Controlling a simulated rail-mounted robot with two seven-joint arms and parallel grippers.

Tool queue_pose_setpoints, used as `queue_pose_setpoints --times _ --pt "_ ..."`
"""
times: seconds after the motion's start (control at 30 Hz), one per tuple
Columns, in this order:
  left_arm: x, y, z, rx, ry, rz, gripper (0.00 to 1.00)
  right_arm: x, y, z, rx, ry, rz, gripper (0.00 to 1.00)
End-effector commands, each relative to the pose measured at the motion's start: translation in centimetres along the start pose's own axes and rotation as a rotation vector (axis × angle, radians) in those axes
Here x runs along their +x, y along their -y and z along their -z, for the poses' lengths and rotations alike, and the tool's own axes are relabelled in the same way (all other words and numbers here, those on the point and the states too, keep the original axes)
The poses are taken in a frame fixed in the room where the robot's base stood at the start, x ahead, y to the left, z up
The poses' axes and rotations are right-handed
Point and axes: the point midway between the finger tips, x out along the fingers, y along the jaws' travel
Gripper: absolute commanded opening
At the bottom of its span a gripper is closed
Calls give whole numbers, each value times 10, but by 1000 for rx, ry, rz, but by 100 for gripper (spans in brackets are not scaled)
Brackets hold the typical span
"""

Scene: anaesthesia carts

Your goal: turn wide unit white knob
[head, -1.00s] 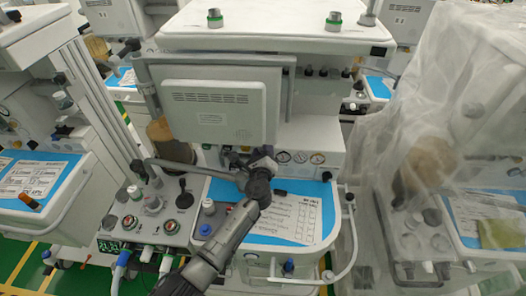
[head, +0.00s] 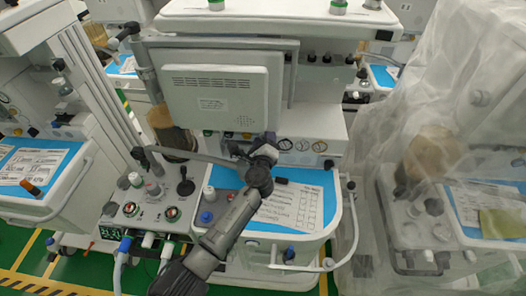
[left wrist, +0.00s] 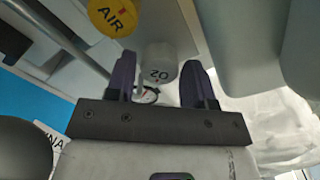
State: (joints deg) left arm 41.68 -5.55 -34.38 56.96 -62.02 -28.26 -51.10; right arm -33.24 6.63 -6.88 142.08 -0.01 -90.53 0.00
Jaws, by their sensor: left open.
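A white knob (left wrist: 158,68) with dark lettering that looks like O2 shows in the left wrist view. It sits between the two dark fingers of my left gripper (left wrist: 162,92), which are apart on either side of it. I cannot tell whether either finger touches it. In the head view my left gripper (head: 254,150) is just below the grey monitor (head: 222,97) of the wide middle unit, in front of its gauge panel (head: 308,143). The knob is hidden there. My right gripper is not in view.
A yellow knob marked AIR (left wrist: 112,15) is close beside the white one. A control panel (head: 135,215) with several knobs is at left. The blue work surface (head: 318,180) with papers is below my gripper. A plastic-covered cart (head: 430,130) stands at right.

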Motion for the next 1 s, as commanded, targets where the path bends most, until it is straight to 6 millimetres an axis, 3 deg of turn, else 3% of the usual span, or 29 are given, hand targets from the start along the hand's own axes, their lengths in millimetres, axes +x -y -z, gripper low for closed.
queue_pose_setpoints --times 0.33,0.7,1.0 --pt "-52 1 -1 -1 -3 0 48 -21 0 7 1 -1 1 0" --pt "-113 0 0 0 -2 -1 48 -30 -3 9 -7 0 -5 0" --pt "-133 0 0 0 -1 0 48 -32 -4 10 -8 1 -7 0"
